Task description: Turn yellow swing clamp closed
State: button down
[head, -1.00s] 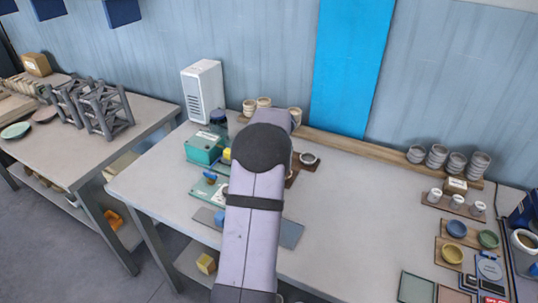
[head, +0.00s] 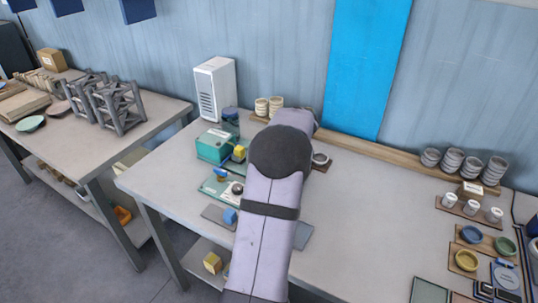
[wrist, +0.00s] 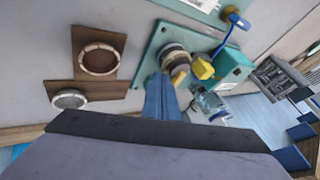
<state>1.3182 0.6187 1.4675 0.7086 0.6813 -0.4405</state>
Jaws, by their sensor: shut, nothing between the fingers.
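The yellow swing clamp (head: 239,153) shows as a small yellow block beside a teal box (head: 213,145) on the left part of the bench. In the wrist view the yellow clamp (wrist: 203,68) sits between the teal box (wrist: 232,64) and a stack of round discs (wrist: 175,60) on a teal base plate (wrist: 152,62). My gripper (wrist: 162,80) shows there as blue fingers, shut and empty, near the discs and left of the clamp, apart from it. My arm hides the gripper in the head view. How far the clamp is turned is hard to tell.
A clear jar (wrist: 212,104) stands close to the teal box. A second teal fixture with a blue handle (wrist: 237,22) is nearby. Brown boards with round cups (wrist: 100,58) lie to the left. The bench middle (head: 365,205) is clear.

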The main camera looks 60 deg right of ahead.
jog(key=b+v, duration=0.2)
jog(key=v, duration=0.8)
jog(key=shift+s+a, duration=0.25)
jog(key=shift+s, duration=0.2)
jog(key=w+a+f+n+g+y+p, duration=0.1)
jog(key=w+a+f+n, duration=0.1)
jog(key=w+a, duration=0.5)
jog(key=w+a+f+n+y, duration=0.2)
jog(key=a, duration=0.8)
jog(key=w+a+f+n+g+y+p, duration=0.1)
jog(key=w+a+f+n, duration=0.1)
jog(key=w+a, duration=0.5)
jog(key=s+a+f+n+g, duration=0.1)
jog(key=s+a+f+n, duration=0.1)
jog(key=a, duration=0.6)
jog(key=s+a+f+n+g, duration=0.1)
jog(key=s+a+n, duration=0.1)
jog(key=a, duration=0.6)
jog(key=s+a+f+n+g+p, duration=0.1)
jog(key=s+a+f+n, duration=0.1)
jog(key=s+a, duration=0.2)
jog(key=s+a+f+n+g, duration=0.1)
jog(key=s+a+n, duration=0.2)
jog(key=s+a, duration=0.2)
jog(key=shift+a+f+n+p, duration=0.3)
jog(key=shift+a+f+p, duration=0.1)
jog(key=shift+a, duration=0.6)
